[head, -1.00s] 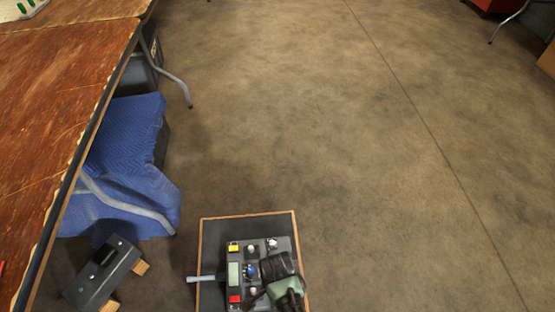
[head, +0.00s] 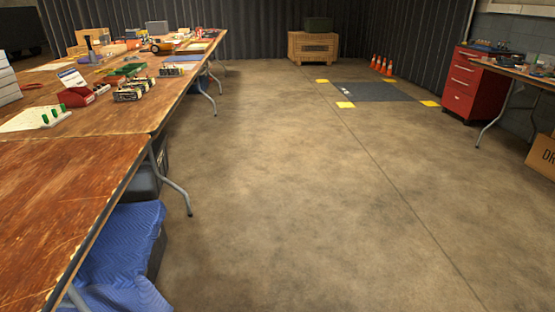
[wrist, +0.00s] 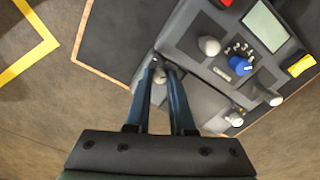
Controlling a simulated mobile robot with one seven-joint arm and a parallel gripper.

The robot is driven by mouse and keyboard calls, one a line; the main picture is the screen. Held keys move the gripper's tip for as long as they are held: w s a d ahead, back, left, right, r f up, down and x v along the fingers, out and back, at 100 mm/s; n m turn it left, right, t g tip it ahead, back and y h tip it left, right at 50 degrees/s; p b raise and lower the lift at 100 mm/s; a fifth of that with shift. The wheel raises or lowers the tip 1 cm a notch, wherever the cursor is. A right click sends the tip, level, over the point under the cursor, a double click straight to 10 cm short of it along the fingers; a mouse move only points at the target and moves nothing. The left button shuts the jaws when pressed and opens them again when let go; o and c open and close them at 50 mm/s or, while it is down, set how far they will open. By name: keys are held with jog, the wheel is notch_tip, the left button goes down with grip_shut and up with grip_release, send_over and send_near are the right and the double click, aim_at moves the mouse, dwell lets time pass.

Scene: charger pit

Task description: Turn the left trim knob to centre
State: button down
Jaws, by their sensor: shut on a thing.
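The control box (wrist: 195,100) shows in the wrist view, turned at a slant. My gripper (wrist: 160,77) has two blue fingers, closed around a pale grey knob (wrist: 159,93) at the box's left end. The fingers hide most of that knob, so its pointer and angle cannot be read. Another small pale knob (wrist: 235,118) sits on the same lower panel to the right. Above are a grey knob (wrist: 209,45), a blue numbered dial (wrist: 240,66) and a grey stick-like knob (wrist: 270,97). The head view now shows neither the box nor my gripper.
The box bears a screen (wrist: 265,26), a red button (wrist: 226,2) and a yellow button (wrist: 301,65). It stands on a dark wood-edged board (wrist: 108,38). In the head view, a long wooden table (head: 60,190) lines the left; the floor (head: 290,200) is clear.

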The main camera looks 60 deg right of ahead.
jog(key=shift+r+n+p, duration=0.1)
jog(key=shift+n+p, duration=0.2)
jog(key=n+p, duration=0.2)
jog(key=n, duration=0.1)
jog(key=shift+n, duration=0.3)
jog(key=n+p, duration=0.2)
jog(key=n, duration=0.2)
jog(key=shift+n, duration=0.7)
jog(key=c, duration=1.1)
grip_release()
jog(key=shift+o, duration=0.2)
